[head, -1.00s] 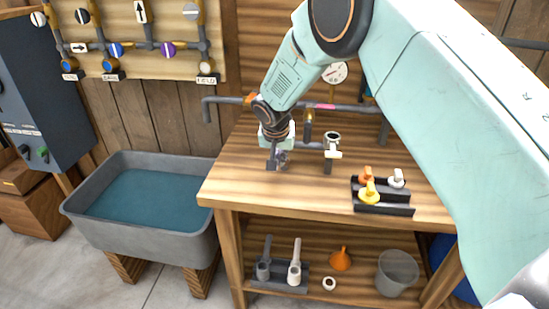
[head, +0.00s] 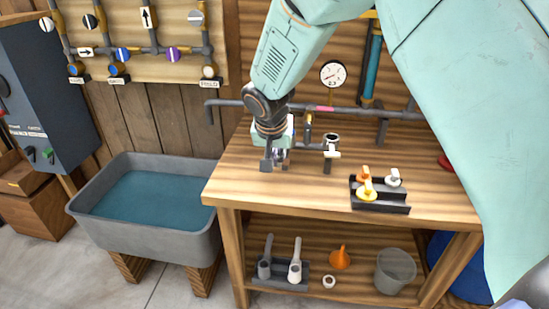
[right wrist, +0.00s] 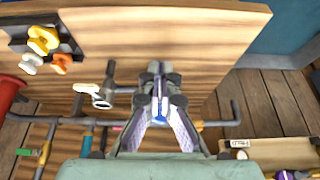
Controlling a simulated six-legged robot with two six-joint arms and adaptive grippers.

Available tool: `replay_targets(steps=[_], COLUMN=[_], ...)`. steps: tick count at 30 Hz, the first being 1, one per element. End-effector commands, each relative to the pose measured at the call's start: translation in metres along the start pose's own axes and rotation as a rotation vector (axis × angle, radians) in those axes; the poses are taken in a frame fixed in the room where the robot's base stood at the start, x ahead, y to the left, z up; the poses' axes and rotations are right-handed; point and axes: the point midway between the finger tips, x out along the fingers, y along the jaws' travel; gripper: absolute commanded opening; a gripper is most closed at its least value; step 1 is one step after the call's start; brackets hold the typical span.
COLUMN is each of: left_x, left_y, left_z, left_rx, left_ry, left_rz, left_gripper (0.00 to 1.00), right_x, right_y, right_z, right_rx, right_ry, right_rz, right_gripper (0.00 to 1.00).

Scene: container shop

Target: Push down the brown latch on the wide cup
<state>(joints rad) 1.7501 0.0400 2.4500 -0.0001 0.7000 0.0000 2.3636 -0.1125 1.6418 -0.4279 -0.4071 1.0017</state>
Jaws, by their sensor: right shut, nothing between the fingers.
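My right gripper (head: 274,163) is shut and empty over the workbench top, toward its left part. Its closed fingers show in the right wrist view (right wrist: 160,105). I cannot make out a brown latch, nor tell whether this is the wide cup. My left gripper is not in view.
A black stand (head: 380,207) with orange, yellow and white pieces sits on the bench at right. Pipes and a gauge (head: 333,74) are behind. A water basin (head: 143,240) stands left. The bench (head: 240,190) is bare before the gripper.

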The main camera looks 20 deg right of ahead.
Motion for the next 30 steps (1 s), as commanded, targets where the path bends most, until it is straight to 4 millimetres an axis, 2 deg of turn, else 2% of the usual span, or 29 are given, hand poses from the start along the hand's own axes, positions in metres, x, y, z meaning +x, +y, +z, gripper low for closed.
replay_targets(steps=[3, 7, 30], left_x=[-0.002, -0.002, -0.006], left_y=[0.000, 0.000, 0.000], left_z=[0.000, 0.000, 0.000], left_rx=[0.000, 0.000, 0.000], left_ry=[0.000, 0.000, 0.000], left_rz=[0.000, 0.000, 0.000], left_gripper=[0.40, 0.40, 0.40], right_x=[-0.013, -0.018, -0.023], right_y=[-0.001, 0.000, -0.001], right_z=[0.007, 0.011, 0.010], right_rx=[-0.001, -0.001, 0.000], right_ry=[0.002, 0.001, 0.000], right_rz=[-0.001, 0.000, 0.000], right_gripper=[0.00, 0.00, 0.00])
